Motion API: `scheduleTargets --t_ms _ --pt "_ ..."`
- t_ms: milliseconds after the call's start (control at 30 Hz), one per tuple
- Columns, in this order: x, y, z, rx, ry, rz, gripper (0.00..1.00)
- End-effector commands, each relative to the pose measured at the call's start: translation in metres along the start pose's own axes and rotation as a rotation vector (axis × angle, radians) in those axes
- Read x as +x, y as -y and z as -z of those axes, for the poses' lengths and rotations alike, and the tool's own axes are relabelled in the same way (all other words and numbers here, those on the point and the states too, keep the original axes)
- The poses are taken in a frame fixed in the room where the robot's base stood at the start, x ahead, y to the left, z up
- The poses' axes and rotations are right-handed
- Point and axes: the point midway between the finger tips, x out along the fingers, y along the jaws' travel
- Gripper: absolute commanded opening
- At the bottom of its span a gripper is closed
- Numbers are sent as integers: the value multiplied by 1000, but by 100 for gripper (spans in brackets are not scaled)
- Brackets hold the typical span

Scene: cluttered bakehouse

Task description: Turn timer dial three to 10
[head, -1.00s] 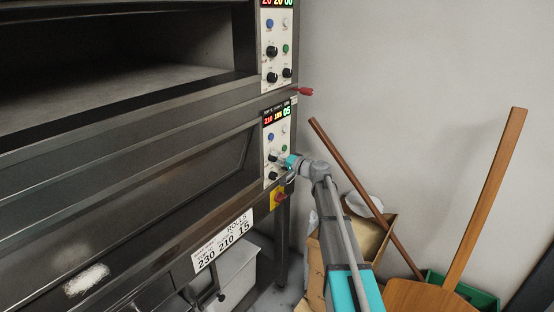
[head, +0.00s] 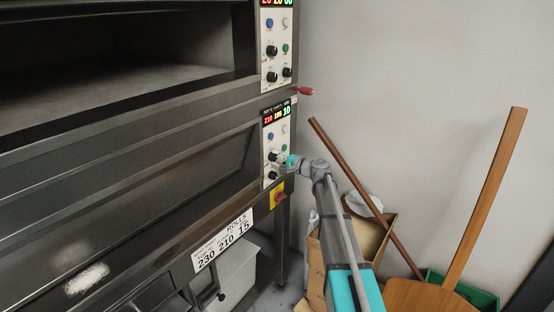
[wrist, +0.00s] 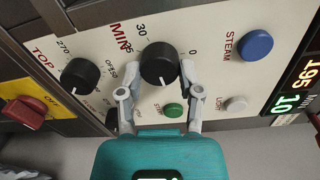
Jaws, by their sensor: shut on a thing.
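The timer dial (wrist: 159,63) is a black round knob with a white pointer line, beside the word MIN and a printed scale, in the wrist view. My gripper (wrist: 161,74) is shut on it, one finger on each side. In the head view my gripper (head: 284,159) is at the lower oven deck's control panel (head: 267,142) and partly hides the dial. The deck's display (head: 276,115) shows a green 10 at its right end; the green 10 also shows in the wrist view (wrist: 286,104).
Close to the timer dial are another black knob (wrist: 80,75), a green button (wrist: 173,110), a white LIGHT button (wrist: 236,104) and a blue STEAM button (wrist: 256,44). A red switch on a yellow plate (head: 278,197) sits below the panel.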

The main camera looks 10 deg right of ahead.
Motion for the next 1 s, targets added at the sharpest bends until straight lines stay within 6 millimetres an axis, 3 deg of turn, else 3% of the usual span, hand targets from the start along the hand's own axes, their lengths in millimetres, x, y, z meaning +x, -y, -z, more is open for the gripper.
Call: scheduleTargets --t_ms 233,267,433,1000 --pt "1 1 1 0 -3 2 0" --pt "1 1 1 0 -3 2 52" --pt "0 0 1 -1 -2 1 82" --pt "0 0 0 -25 -1 1 82"
